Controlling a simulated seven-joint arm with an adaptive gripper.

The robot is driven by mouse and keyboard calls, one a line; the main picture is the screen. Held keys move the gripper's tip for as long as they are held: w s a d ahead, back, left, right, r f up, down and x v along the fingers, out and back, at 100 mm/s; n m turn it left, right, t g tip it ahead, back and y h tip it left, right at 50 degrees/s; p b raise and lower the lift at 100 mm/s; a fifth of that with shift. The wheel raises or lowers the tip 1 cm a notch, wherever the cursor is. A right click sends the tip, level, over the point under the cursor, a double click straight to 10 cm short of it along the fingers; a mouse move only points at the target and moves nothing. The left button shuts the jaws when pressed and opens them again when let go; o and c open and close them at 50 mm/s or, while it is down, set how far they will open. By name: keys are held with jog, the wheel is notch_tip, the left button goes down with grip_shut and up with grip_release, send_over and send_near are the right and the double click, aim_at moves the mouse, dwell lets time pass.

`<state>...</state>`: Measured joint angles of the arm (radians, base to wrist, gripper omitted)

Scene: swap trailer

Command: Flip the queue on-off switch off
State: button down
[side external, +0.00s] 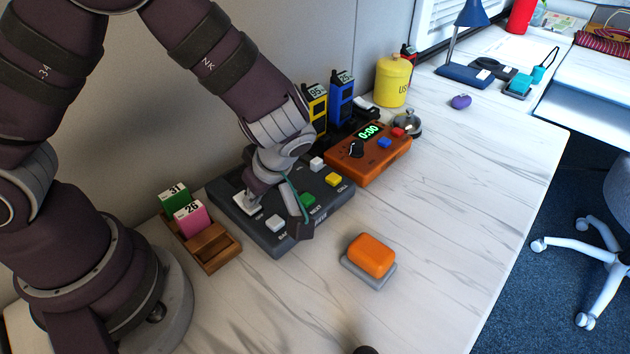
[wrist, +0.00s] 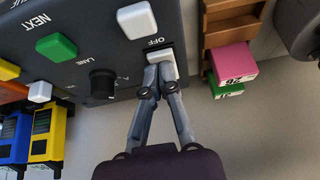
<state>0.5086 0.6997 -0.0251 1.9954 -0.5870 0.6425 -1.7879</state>
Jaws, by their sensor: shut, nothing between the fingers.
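The queue panel (side external: 275,236) is a dark grey box on the desk with coloured buttons. Its white rocker switch (side external: 247,203) is at the panel's left end. In the wrist view the switch (wrist: 168,64) lies beside the printed word OFF. My gripper (side external: 254,190) is shut and empty, its fingers pointing down at the switch. In the wrist view the fingertips (wrist: 158,72) are together and overlap the switch's edge. Whether they press on it I cannot tell. The fingers hide part of the switch, so its position is unclear.
A wooden tray (side external: 215,248) with green and pink number blocks stands close left of the panel. An orange timer (side external: 370,160) and blue and yellow handsets sit behind. An orange sponge-like block (side external: 371,255) lies to the front right.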

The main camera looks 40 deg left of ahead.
jog(key=shift+a+r, duration=0.1)
jog(key=shift+a, duration=0.05)
jog(key=shift+a+r, duration=0.2)
jog(key=shift+a, duration=0.4)
jog(key=shift+r, duration=0.1)
jog(key=shift+r, duration=0.4)
notch_tip(320, 180, up, 4)
jog(key=shift+f, duration=0.2)
jog(key=d+f+v, duration=0.1)
jog(key=v, duration=0.8)
jog(key=shift+d, duration=0.4)
jog(key=shift+r, duration=0.1)
